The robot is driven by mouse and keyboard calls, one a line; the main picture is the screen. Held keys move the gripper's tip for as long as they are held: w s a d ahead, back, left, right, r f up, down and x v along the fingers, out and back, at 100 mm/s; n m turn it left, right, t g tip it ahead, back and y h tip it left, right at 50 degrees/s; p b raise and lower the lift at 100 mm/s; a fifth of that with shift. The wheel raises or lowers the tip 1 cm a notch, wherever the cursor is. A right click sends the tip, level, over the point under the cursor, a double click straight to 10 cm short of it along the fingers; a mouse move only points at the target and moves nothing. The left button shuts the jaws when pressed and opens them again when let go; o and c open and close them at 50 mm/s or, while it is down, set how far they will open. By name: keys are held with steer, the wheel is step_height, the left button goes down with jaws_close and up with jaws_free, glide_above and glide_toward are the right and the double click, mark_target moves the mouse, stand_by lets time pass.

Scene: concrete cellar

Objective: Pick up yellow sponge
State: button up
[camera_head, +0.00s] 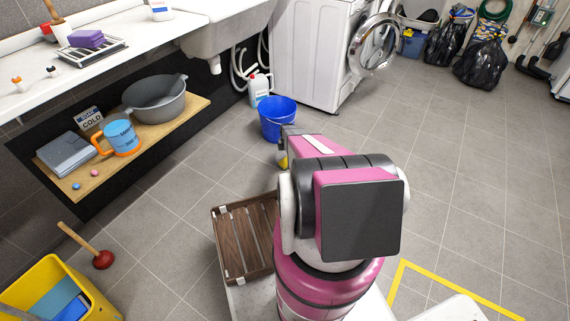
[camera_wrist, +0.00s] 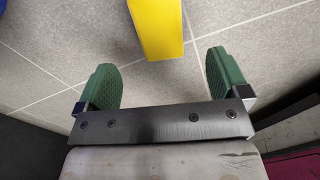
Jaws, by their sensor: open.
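A yellow block, seemingly the yellow sponge (camera_wrist: 155,28), shows at the top of the wrist view and runs out of the upper edge. Its near end lies ahead of my gripper (camera_wrist: 163,78), between the lines of the two green fingers. The fingers are wide apart, with a clear gap and nothing between them. In the head view only a small yellow patch (camera_head: 283,161) shows beside my arm, below the wrist; the rest is hidden. I cannot tell its height above the tiled floor.
A blue bucket (camera_head: 277,119) stands just beyond my gripper, with a white jug (camera_head: 259,88) behind it. A brown slatted crate (camera_head: 229,245) is left of my arm. A low wooden shelf (camera_head: 183,119) holds several items. A purple sponge (camera_head: 87,38) lies on the counter rack.

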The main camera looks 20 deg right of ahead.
mark_target(286, 160)
step_height(286, 160, down, 9)
steer(key=shift+r, duration=0.2)
steer(key=c, duration=1)
